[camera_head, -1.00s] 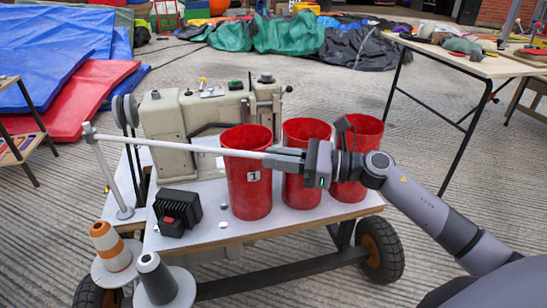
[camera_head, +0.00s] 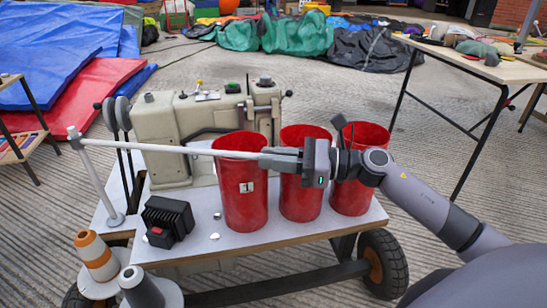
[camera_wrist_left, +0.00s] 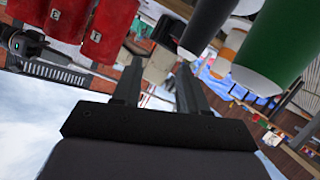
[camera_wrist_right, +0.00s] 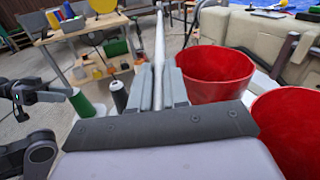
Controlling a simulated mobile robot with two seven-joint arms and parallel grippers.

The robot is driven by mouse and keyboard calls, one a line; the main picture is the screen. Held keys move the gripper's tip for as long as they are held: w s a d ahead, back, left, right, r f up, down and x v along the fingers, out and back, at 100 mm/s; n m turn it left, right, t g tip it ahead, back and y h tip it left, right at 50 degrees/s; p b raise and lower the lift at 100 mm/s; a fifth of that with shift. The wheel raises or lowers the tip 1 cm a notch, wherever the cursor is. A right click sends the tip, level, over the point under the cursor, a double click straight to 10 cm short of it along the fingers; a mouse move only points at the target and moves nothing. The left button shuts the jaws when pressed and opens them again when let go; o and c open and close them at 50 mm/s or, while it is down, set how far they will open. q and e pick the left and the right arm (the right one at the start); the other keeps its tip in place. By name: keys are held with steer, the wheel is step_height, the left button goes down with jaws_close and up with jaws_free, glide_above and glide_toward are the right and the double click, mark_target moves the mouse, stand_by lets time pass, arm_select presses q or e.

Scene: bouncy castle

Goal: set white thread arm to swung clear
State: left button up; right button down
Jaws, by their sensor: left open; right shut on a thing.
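The white thread arm (camera_head: 180,149) is a long thin rod on an upright post (camera_head: 96,180) at the left of the cart top. It reaches rightward across the front of the sewing machine (camera_head: 185,130) and past the red cup marked 1 (camera_head: 240,205). My right gripper (camera_head: 275,158) is shut on the rod's free end, just in front of the red cups. The rod also shows between the fingers in the right wrist view (camera_wrist_right: 159,50). My left gripper (camera_wrist_left: 158,85) is open and empty in its own wrist view; it is out of the head view.
Two more red cups (camera_head: 302,195) (camera_head: 355,190) stand beside the first. A black box with a red switch (camera_head: 166,222) sits at the cart's front. Thread cones, one orange and white (camera_head: 96,255) and one grey (camera_head: 138,288), stand at the lower left. A work table (camera_head: 470,62) is at right.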

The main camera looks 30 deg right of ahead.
stand_by(0.3)
steer(key=c, duration=1.1)
jaws_free()
steer(key=shift+a, duration=0.1)
steer(key=shift+v, duration=3.6)
